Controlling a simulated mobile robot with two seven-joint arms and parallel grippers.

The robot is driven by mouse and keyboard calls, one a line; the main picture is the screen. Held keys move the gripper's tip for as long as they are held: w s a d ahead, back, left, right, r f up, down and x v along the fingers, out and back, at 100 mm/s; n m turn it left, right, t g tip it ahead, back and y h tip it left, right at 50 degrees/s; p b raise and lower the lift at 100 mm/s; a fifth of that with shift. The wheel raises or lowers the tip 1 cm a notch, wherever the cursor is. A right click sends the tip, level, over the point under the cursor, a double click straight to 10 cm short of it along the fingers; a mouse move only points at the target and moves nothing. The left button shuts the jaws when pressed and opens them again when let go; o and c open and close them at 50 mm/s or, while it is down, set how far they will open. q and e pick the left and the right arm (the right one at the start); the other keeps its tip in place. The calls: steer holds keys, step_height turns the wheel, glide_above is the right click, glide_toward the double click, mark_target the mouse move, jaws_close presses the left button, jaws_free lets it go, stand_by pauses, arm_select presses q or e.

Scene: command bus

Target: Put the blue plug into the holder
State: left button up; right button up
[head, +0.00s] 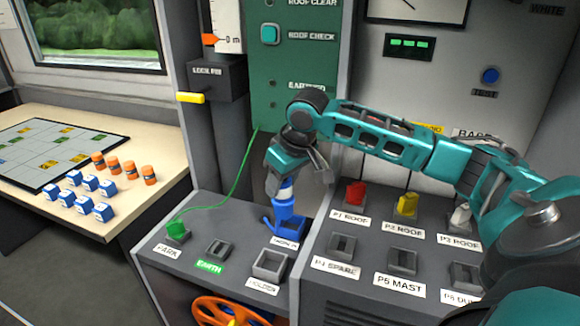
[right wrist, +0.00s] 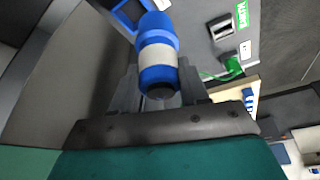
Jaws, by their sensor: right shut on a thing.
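The blue plug (head: 286,207) has a blue body with a white band and stands upright at a blue square-edged piece on the console's back right, behind a label hard to read. My right gripper (head: 284,182) is above it, shut on its upper part. In the right wrist view the blue plug (right wrist: 158,55) lies between the fingers, its lower end near a blue frame (right wrist: 128,14). I cannot tell whether it is still seated. The holder (head: 270,264) is an empty square grey socket in front of the plug. My left gripper is not in view.
A green plug (head: 177,230) with a thin green cable sits in the PARK socket at left. The EARTH socket (head: 217,249) is empty. Red (head: 355,193) and yellow (head: 407,204) plugs stand on the right panel. An orange wheel (head: 225,310) is below the console front.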

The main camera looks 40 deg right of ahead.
steer(key=s+a+n+y+p, duration=0.2)
steer(key=s+a+n+p, duration=0.2)
steer(key=a+n, duration=0.25)
steer(key=shift+n+g+y, duration=0.4)
steer(key=shift+n+g, duration=0.05)
steer(key=shift+g, duration=0.05)
steer(key=shift+s+a+f+b, duration=0.15)
steer(key=shift+f+b, duration=0.5)
steer(key=shift+f, duration=0.8)
steer(key=shift+s+a+f+b, duration=0.15)
steer(key=shift+f+b, duration=0.45)
steer(key=shift+f, duration=0.85)
steer(key=shift+a+f+b, duration=0.2)
steer(key=shift+f+b, duration=0.45)
steer(key=shift+f, duration=0.8)
steer(key=o, duration=1.2)
steer(key=shift+o, duration=0.2)
steer(key=p+v, duration=0.1)
steer(key=v, duration=1.2)
steer(key=shift+p, duration=0.35)
